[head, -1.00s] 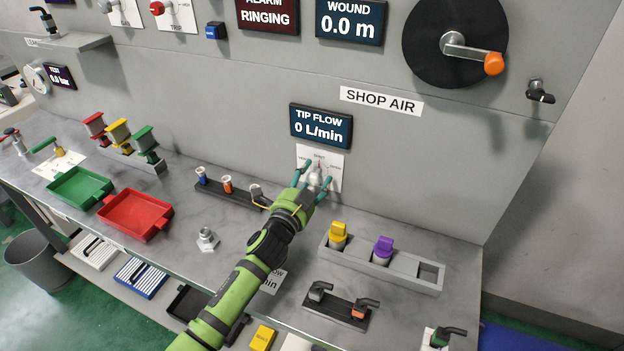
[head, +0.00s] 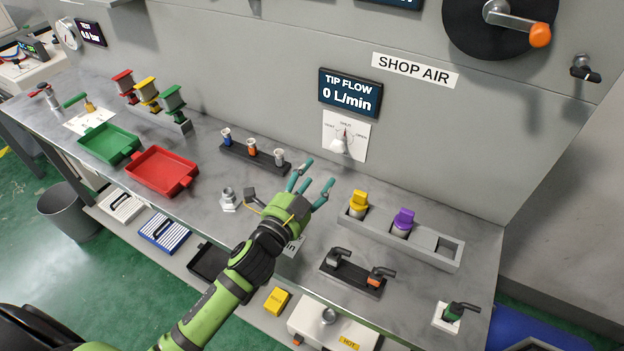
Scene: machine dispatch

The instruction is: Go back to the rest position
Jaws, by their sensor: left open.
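My left gripper (head: 307,186) is on a green arm that comes in from the lower left. Its teal fingers are spread open and empty above the grey workbench (head: 320,222). It is apart from the white selector knob (head: 338,146) on the wall plate, which shows above and to the right of the fingers. The tip flow display (head: 350,92) above the knob reads 0 L/min. My right gripper is not in view.
A black rack (head: 236,158) with small tips stands left of the gripper. A grey holder (head: 436,256) with yellow and purple pieces is to the right. Red (head: 160,172) and green (head: 108,145) trays lie at the left. A black stand (head: 350,278) sits near the front edge.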

